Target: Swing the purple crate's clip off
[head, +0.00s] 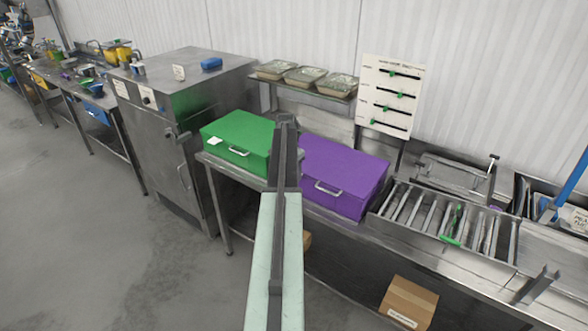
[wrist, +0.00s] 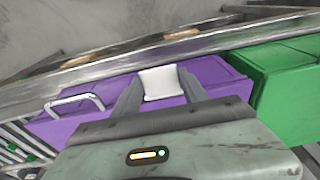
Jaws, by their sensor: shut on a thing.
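The purple crate (head: 345,170) stands on the steel bench, its lid shut and its pale handle (head: 328,188) on the front. In the wrist view the crate (wrist: 115,98) lies across the middle, with the handle at left. A white clip (wrist: 161,83) sits at the crate's edge beside the rail. My gripper (wrist: 160,86) has one finger on each side of the clip and is shut on it. In the head view my arm covers the crate's left end and hides the clip.
A green crate (head: 238,138) stands left of the purple one, with a white piece at its front corner. A slotted steel rack (head: 400,205) is close on the right. A shelf with trays (head: 305,77) and a board (head: 391,95) stand behind.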

